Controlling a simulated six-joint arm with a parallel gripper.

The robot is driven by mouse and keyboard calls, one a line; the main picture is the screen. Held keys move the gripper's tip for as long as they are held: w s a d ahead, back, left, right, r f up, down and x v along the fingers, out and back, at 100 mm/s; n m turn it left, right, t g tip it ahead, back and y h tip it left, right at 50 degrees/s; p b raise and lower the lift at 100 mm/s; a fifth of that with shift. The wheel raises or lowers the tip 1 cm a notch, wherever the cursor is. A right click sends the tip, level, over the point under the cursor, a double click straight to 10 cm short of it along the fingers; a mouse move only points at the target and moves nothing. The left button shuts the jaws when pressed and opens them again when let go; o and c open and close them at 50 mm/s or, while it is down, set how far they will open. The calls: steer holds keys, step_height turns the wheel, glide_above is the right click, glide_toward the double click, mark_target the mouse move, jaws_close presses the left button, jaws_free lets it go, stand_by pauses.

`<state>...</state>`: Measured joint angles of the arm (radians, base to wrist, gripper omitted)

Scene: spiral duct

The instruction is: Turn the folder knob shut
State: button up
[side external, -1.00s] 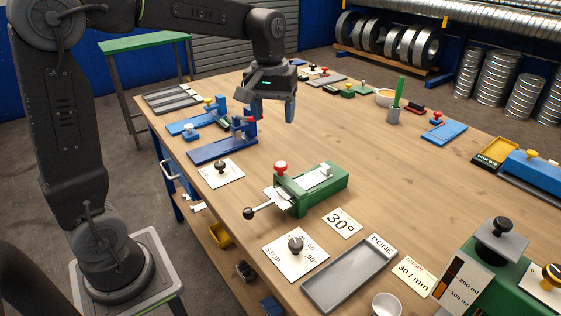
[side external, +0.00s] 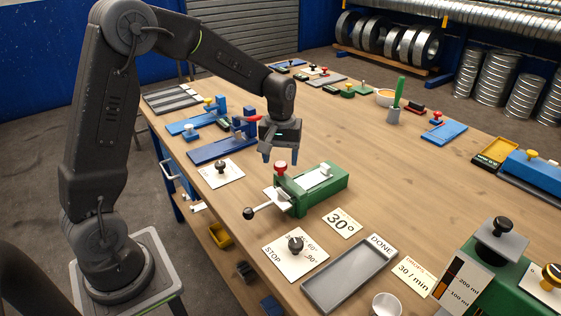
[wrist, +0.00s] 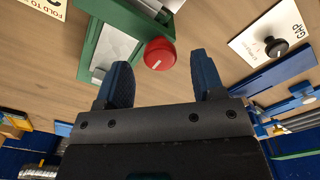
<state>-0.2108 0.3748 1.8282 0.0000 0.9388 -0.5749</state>
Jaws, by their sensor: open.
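The green folder (side external: 328,189) stands near the middle of the bench, with a lever ending in a black ball toward the front left. Its red knob (side external: 281,167) sits at its left end; the wrist view shows the red knob (wrist: 159,53) from above, with a short white mark on its rim. My gripper (side external: 280,159) is open and empty, pointing down just over the knob. In the wrist view the two blue fingers of my gripper (wrist: 160,66) are spread, with the knob between and a little beyond their tips. I cannot tell any contact.
A GAP card with a black knob (side external: 221,168) lies left of the folder. A STOP dial card (side external: 294,256), a 30° card (side external: 342,222) and a grey DONE tray (side external: 348,275) lie in front. Blue tools (side external: 222,148) stand behind left.

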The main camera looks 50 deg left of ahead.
steer(key=shift+f, duration=1)
steer(key=c, duration=0.9)
